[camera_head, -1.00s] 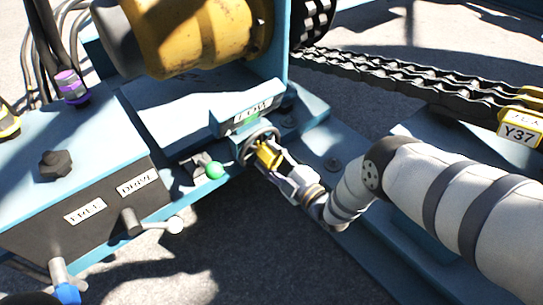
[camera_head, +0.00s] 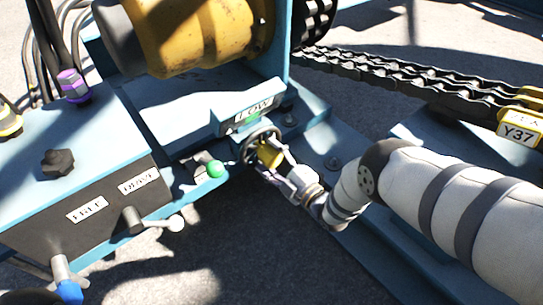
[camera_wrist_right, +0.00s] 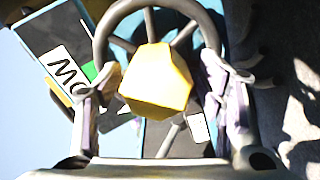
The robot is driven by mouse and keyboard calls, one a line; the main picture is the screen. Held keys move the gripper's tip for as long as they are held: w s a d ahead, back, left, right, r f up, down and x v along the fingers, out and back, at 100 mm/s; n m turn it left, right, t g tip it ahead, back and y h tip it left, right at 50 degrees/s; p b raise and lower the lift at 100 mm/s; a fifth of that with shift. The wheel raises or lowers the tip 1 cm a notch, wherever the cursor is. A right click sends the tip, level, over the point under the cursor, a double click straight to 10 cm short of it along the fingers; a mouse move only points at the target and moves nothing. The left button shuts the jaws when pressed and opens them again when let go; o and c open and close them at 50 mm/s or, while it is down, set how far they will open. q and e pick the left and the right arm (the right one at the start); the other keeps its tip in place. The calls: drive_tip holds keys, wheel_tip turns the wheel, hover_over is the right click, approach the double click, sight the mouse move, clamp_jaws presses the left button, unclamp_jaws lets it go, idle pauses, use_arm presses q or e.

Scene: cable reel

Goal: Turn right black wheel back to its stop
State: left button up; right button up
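The black wheel (camera_head: 247,152) is a small handwheel with spokes and a yellow hub block, below the LOW label in the head view. In the right wrist view its dark rim (camera_wrist_right: 101,36) arches at the top, and the yellow hub (camera_wrist_right: 157,82) faces the camera. My right gripper (camera_head: 277,157) is at the wheel, its fingers spread apart. In the wrist view the right gripper (camera_wrist_right: 160,80) has one finger on each side of the hub, near the rim. The fingers look clear of the hub; contact with the rim cannot be told. My left gripper is not in view.
The LOW sign (camera_head: 254,110) with a green mark sits just above the wheel. A green-knobbed lever (camera_head: 215,169) is close on its left. A control box (camera_head: 95,205) with FREE and DRIVE labels stands further left. A chain (camera_head: 400,77) runs at the upper right.

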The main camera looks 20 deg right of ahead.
drive_tip(key=shift+d, duration=0.1)
drive_tip(key=v, duration=1.2)
